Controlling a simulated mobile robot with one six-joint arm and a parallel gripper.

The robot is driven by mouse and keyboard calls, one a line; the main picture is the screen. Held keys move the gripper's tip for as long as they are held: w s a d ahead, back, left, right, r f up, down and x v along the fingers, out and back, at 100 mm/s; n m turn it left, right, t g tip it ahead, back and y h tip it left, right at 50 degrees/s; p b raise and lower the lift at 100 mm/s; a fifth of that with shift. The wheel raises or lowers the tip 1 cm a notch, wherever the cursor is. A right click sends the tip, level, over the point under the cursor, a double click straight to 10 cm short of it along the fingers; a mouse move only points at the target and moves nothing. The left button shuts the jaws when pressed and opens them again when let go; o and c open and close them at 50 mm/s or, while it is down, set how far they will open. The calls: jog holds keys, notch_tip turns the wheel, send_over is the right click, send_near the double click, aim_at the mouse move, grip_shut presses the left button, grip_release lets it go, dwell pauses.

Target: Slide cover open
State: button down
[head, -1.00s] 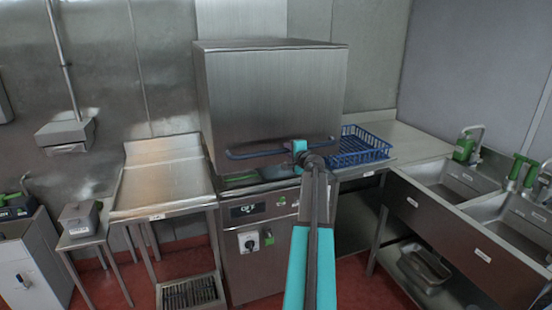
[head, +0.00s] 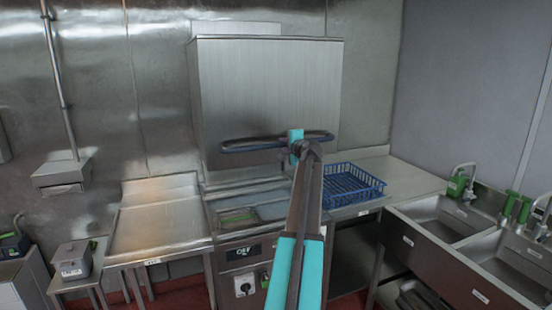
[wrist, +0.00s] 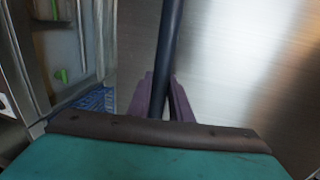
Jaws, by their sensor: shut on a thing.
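The cover (head: 265,88) is a large steel box-shaped hood in the middle of the head view. It stands raised above the machine base, with an open gap under its lower edge. A dark blue bar handle (head: 250,146) runs across its lower front. My gripper (head: 297,147) is at the right half of this handle. In the wrist view the two purple fingers of my gripper (wrist: 160,98) are shut around the dark bar (wrist: 169,45), with the steel cover face (wrist: 245,70) at the right. The fingertips are partly hidden in the head view by my arm.
A blue wire rack (head: 352,184) sits on the right counter. Sinks (head: 445,218) with green-handled taps are further right. A bare steel side table (head: 160,222) stands left. Inside the gap, a tray area (head: 250,212) shows. A wall pipe and box (head: 62,175) are at left.

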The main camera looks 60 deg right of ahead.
aim_at(283, 134)
jog(key=r, duration=0.4)
jog(key=shift+w+a+r+p, duration=0.1)
jog(key=shift+w+r+p, duration=0.1)
jog(key=shift+r+p, duration=0.15)
jog(key=shift+f, duration=0.1)
